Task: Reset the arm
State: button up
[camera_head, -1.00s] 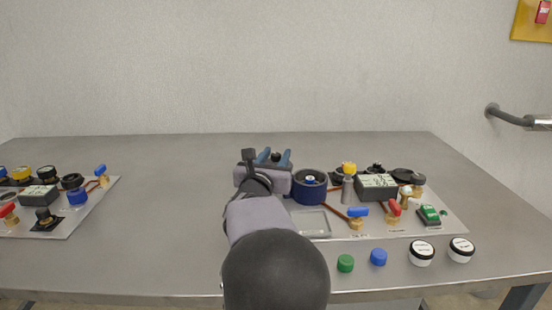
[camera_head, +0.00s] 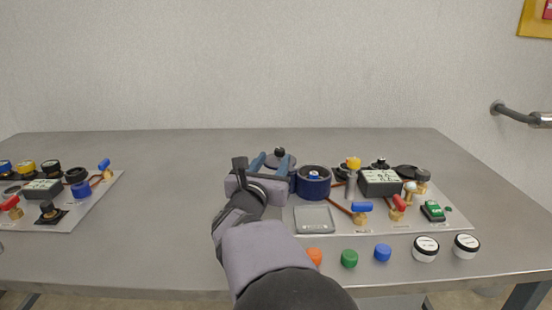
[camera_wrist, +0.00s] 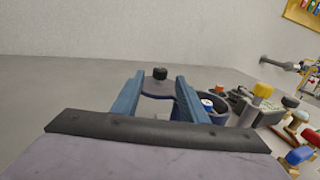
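My gripper (camera_head: 271,160) is above the left end of the right-hand panel (camera_head: 380,225), with its two blue fingers spread apart. In the wrist view the fingers (camera_wrist: 160,78) show on either side of a dark grey round lid with a black knob (camera_wrist: 159,74). The lid also shows in the head view (camera_head: 285,160), just beyond the fingers. I cannot tell whether the fingers touch it. My wrist hides part of the panel and table.
A dark blue open pot (camera_head: 313,184) stands right of my gripper. Valves, a display box (camera_head: 380,183) and a grey square plate (camera_head: 314,219) are on the panel. Coloured caps (camera_head: 349,258) and white round jars (camera_head: 425,249) line the front edge. A second panel (camera_head: 75,205) lies left.

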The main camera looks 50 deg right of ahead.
jog(key=shift+s+a, duration=0.2)
jog(key=shift+a, duration=0.1)
jog(key=w+a+r+n+y+p, duration=0.2)
jog(key=a+n+y+p, duration=0.3)
jog(key=a+n+p, duration=0.35)
jog(key=w+a+r+n+t+y+p, duration=0.15)
jog(key=a+n+y+p, duration=0.25)
jog(key=a+n+p, duration=0.5)
jog(key=w+a+r+n+g+y+p, duration=0.1)
jog(key=w+a+r+n+y+p, duration=0.15)
jog(key=a+n+y+p, duration=0.45)
jog(key=s+a+r+n+g+p, duration=0.3)
jog(key=s+n+p, duration=0.4)
jog(key=n+p, duration=0.1)
jog(key=s+a+r+n+g+p, duration=0.3)
jog(key=s+a+n+p, duration=0.1)
jog(key=s+n+p, duration=0.35)
jog(key=s+a+r+n+g+p, duration=0.3)
jog(key=s+n+p, duration=0.4)
jog(key=n, duration=0.1)
notch_tip(320, 180, down, 20)
jog(key=b, duration=1.9)
jog(key=shift+w+a, duration=0.2)
jog(key=shift+w, duration=0.1)
